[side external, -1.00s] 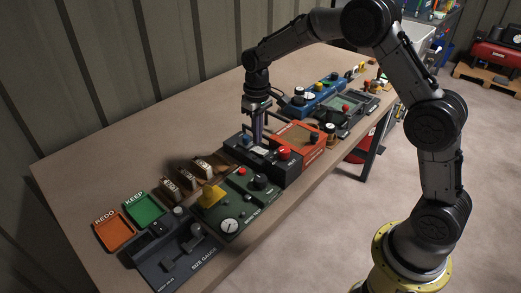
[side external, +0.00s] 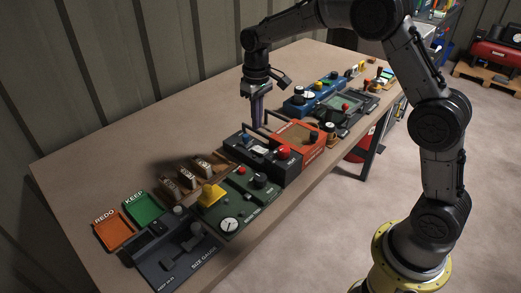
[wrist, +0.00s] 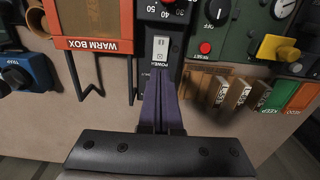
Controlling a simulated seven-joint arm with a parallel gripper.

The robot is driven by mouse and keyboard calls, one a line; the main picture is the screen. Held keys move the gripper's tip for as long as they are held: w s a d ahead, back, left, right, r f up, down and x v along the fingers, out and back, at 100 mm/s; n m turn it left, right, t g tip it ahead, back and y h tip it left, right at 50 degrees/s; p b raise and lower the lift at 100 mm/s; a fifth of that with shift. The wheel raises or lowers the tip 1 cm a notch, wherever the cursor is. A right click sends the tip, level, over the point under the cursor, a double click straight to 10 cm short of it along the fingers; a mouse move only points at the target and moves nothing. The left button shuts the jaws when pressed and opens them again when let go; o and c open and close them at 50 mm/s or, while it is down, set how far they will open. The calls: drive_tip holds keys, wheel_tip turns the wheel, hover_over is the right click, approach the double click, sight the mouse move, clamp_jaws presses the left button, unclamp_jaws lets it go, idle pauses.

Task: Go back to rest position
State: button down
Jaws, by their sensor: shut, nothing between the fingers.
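My gripper (side external: 257,124) hangs pointing down over the table, just behind the black power box (side external: 262,154) in the side view. Its purple fingers are together with nothing between them. In the wrist view my gripper (wrist: 158,78) shows as two closed fingers, their tips beside the white power switch (wrist: 160,47) on the box. The fingers look apart from the box, but the exact gap is hard to judge.
An orange warm box (side external: 307,141) stands right beside the power box, with thin black wire handles close to my fingers. A green panel (side external: 241,214) with knobs, wooden stamps and a grey size gauge (side external: 170,262) lie toward the left. The table's back strip is clear.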

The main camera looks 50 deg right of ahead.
drive_tip(key=s+a+r+t, duration=0.2)
drive_tip(key=s+r+t, duration=0.2)
drive_tip(key=s+r, duration=1.1)
drive_tip(key=s+f, duration=0.2)
drive_tip(key=s, duration=0.6)
drive_tip(key=s+f+t, duration=0.1)
drive_tip(key=s+f, duration=0.2)
drive_tip(key=s, duration=0.5)
drive_tip(key=shift+s+a+t, duration=0.25)
drive_tip(key=shift+a+t, duration=0.05)
